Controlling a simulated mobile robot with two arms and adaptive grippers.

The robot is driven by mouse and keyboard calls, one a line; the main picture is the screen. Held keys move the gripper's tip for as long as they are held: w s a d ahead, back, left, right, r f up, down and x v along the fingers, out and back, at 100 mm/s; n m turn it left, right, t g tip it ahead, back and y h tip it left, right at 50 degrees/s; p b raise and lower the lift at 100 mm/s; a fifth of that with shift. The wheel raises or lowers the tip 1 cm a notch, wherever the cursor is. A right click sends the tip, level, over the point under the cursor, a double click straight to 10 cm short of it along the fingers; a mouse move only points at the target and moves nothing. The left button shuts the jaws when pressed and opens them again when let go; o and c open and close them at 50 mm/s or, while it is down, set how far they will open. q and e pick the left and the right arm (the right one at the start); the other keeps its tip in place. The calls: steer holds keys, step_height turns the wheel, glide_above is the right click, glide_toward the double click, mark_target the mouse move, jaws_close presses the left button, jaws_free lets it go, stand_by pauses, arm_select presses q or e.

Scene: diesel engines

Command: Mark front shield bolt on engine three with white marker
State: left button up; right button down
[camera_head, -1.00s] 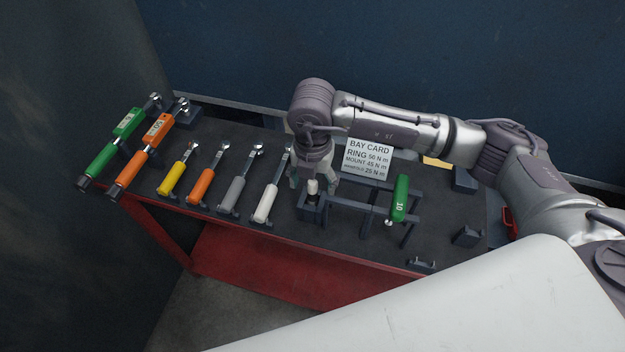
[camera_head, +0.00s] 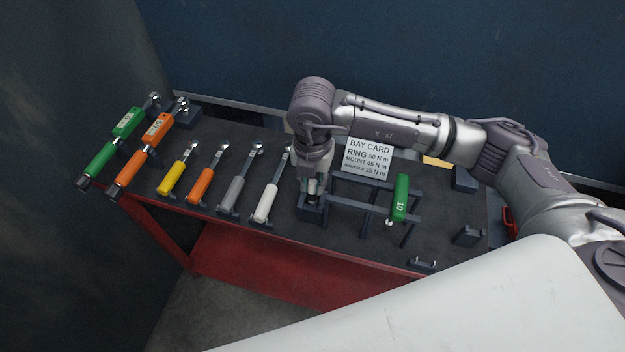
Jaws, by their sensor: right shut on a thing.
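A small marker (camera_head: 312,198), dark with a light upper part, stands upright in a dark holder (camera_head: 311,215) on the tool cart. My right gripper (camera_head: 313,187) points down over the holder and is shut on the marker's upper part, which the fingers mostly hide. The marker is still in the holder. My left gripper is not in view. No engine or shield bolt shows in the head view.
The cart (camera_head: 350,234) has a dark top and red frame. Green (camera_head: 113,143) and orange (camera_head: 146,153) torque wrenches and several smaller coloured wrenches lie left. A green-handled tool (camera_head: 400,197) rests on a rack at right, behind which stands a bay card (camera_head: 367,159).

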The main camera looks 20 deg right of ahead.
stand_by(0.3)
steer(key=shift+r+p, duration=2.35)
steer(key=shift+r, duration=2.25)
